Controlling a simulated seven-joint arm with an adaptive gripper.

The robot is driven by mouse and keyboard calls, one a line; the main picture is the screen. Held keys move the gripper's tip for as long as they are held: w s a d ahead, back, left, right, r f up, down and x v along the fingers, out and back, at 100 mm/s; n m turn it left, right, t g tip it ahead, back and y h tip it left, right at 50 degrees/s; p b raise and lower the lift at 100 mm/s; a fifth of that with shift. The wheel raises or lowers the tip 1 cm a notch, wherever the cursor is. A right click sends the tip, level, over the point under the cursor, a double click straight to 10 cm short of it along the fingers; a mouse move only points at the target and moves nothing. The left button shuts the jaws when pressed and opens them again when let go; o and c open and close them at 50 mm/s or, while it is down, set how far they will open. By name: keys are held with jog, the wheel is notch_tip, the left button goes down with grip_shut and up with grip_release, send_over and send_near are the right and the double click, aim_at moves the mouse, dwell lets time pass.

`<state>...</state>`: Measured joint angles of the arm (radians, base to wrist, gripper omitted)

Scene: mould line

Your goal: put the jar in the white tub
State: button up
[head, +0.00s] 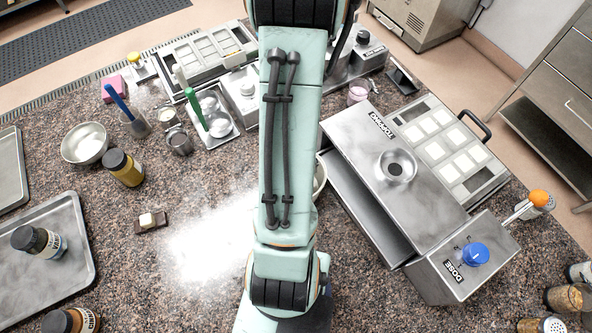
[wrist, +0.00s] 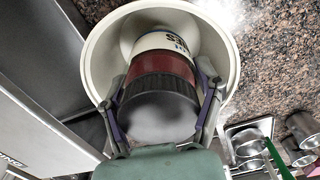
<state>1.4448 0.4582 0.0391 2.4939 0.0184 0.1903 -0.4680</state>
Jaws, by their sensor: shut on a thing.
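In the wrist view, a jar (wrist: 165,68) with a dark ribbed lid, a red-brown band and a white label is between the fingers of my gripper (wrist: 163,108). My gripper is shut on it. The jar is over or inside the mouth of the white tub (wrist: 226,50); I cannot tell if it touches the bottom. In the head view my arm hides the jar, my gripper and most of the tub; only a piece of the tub's rim (head: 321,180) shows beside the arm.
A steel machine with a long lid (head: 345,125) and a blue knob (head: 476,254) stands close right of the tub. Left are a metal tray (head: 75,205) with a dark jar, a yellow-labelled jar (head: 124,168) and a bowl (head: 86,143).

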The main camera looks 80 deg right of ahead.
jog(key=shift+f, duration=0.7)
jog(key=o, duration=1)
jog(key=shift+f, duration=0.1)
notch_tip(320, 180, up, 12)
jog(key=shift+r, duration=0.1)
